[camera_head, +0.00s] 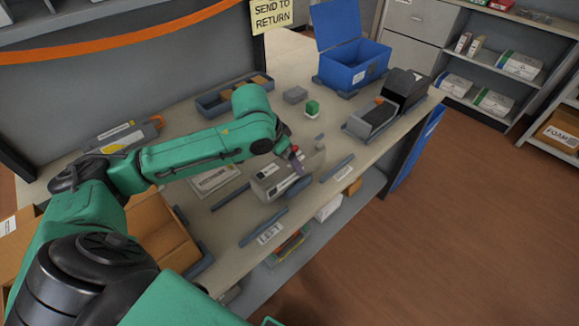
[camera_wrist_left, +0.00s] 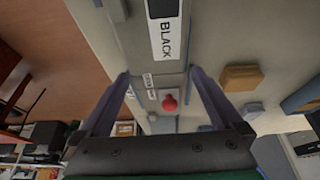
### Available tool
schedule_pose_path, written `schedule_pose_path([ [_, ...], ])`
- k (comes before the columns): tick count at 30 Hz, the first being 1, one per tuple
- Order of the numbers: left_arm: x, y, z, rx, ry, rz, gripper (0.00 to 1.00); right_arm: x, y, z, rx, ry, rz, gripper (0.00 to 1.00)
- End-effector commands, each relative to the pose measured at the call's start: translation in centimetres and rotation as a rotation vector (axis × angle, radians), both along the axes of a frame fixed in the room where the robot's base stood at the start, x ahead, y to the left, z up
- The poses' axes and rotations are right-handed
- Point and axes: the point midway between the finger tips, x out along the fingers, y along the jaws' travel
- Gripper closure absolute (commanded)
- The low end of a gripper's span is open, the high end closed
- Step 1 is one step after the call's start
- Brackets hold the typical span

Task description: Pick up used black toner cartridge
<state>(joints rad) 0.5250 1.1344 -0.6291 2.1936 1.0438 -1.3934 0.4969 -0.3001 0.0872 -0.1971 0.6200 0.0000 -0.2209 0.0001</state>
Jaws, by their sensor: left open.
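A grey toner cartridge (camera_head: 264,184) lies on the worktable below the end of my left arm in the head view. In the left wrist view the cartridge (camera_wrist_left: 135,40) carries a white label reading BLACK, smaller labels and a red knob. My left gripper (camera_head: 298,170) is at the cartridge's right part in the head view, partly covering it. In the left wrist view the left gripper (camera_wrist_left: 160,80) is open, with one finger on each side of the cartridge's narrow, red-knobbed part. Whether the fingers touch it cannot be told. My right gripper is not in view.
The worktable (camera_head: 225,222) has low blue-grey strips (camera_head: 263,228) along its front edge. An open blue bin (camera_head: 352,72) and a black device (camera_head: 403,88) stand at the far end. A small green item (camera_head: 312,108) and a grey block (camera_head: 295,94) lie behind. A cardboard box (camera_head: 160,235) is near left.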

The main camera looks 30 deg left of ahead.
Motion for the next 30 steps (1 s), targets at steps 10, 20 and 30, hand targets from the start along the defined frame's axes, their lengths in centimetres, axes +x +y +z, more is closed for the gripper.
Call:
schedule_pose_path([
  [10,1.1,-0.4,-2.7,0.001,-0.001,0.000,0.00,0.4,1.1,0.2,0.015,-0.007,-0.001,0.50],
  [20,1.1,-0.4,-2.6,0.000,-0.004,0.001,1.00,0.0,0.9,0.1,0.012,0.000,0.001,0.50],
  [30,1.2,-0.4,-1.6,0.000,-0.006,0.001,1.00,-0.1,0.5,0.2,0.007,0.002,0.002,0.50],
])
